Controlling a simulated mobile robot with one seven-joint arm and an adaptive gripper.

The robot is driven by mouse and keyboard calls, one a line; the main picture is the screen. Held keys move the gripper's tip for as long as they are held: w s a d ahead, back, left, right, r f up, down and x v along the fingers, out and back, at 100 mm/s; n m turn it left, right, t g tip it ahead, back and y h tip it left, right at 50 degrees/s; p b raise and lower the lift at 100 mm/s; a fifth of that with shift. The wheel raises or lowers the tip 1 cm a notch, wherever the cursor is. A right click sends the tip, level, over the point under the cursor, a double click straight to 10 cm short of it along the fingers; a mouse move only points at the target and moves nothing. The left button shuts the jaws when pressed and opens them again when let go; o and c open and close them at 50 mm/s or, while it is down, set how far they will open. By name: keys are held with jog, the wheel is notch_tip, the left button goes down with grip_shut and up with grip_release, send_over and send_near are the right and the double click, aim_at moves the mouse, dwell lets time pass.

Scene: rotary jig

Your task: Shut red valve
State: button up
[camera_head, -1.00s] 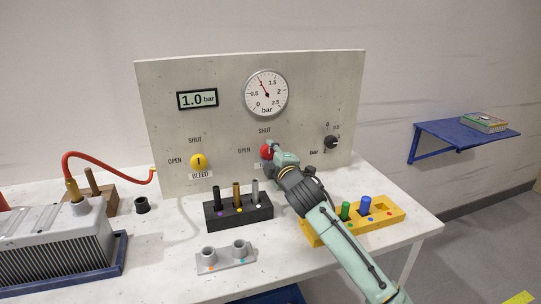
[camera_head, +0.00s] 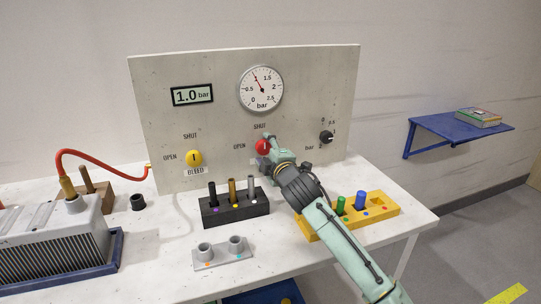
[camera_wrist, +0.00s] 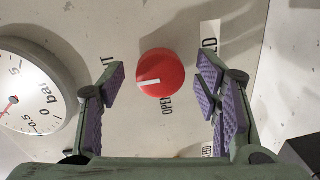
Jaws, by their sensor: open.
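The red valve (camera_head: 263,147) is a round red knob on the upright grey panel, below the word SHUT and right of OPEN. In the wrist view the red valve (camera_wrist: 165,65) sits between my fingers, with clear gaps on both sides. Its white mark points left there, towards the SHUT word (camera_wrist: 105,62), which a finger partly hides. OPEN (camera_wrist: 167,105) is below the knob in that view. My gripper (camera_wrist: 162,85) is open and empty, facing the knob. In the head view my gripper (camera_head: 270,141) covers the knob's right side.
The gauge (camera_head: 261,88) and display (camera_head: 192,95) read about 1.0 bar. A yellow bleed valve (camera_head: 194,158) is to the left, a black knob (camera_head: 326,137) to the right. A black block (camera_head: 235,208) and yellow rack (camera_head: 385,211) stand on the table below.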

jog(key=v, duration=1.1)
jog(key=shift+s, duration=0.3)
jog(key=shift+s+d, duration=0.1)
jog(key=shift+d, duration=0.05)
